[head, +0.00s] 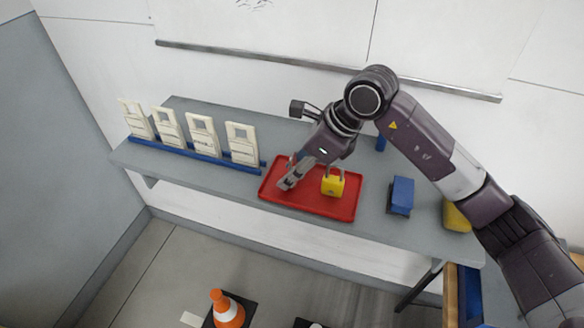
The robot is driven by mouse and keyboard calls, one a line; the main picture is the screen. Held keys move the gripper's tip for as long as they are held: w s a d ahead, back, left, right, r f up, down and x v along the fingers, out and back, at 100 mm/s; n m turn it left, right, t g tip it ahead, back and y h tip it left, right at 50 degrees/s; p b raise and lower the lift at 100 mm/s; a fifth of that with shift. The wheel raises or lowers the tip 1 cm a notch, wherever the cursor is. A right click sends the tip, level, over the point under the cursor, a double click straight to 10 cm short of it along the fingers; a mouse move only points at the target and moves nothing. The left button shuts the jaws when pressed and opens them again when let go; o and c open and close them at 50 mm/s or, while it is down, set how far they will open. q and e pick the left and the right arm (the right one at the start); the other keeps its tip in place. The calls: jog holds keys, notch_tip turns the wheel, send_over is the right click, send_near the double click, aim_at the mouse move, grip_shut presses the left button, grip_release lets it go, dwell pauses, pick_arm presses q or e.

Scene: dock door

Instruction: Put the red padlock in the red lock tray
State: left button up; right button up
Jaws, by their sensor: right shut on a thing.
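The red lock tray (340,211) lies on the grey shelf, near its middle. My right gripper (286,182) reaches over the tray's left half with its fingers pointing down and left. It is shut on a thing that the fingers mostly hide. A small red bit, seemingly the red padlock (291,160), shows beside the fingers. I cannot tell whether it touches the tray. A yellow padlock (333,187) with a grey shackle stands in the tray, just right of the fingers. My left gripper is out of view.
Several white tags stand in a blue rack (195,155) left of the tray. A blue block (401,195) and a yellow object (456,216) are to the right. A small blue thing (381,143) stands behind. An orange cone (227,310) is on the floor.

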jog(key=shift+f, duration=0.25)
jog(key=o, duration=1.2)
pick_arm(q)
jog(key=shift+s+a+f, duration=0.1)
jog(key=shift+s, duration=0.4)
pick_arm(e)
jog(key=shift+r, duration=0.2)
pick_arm(q)
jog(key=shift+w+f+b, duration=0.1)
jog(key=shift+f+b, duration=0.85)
jog(key=shift+b, duration=0.2)
pick_arm(e)
jog(key=v, duration=1.2)
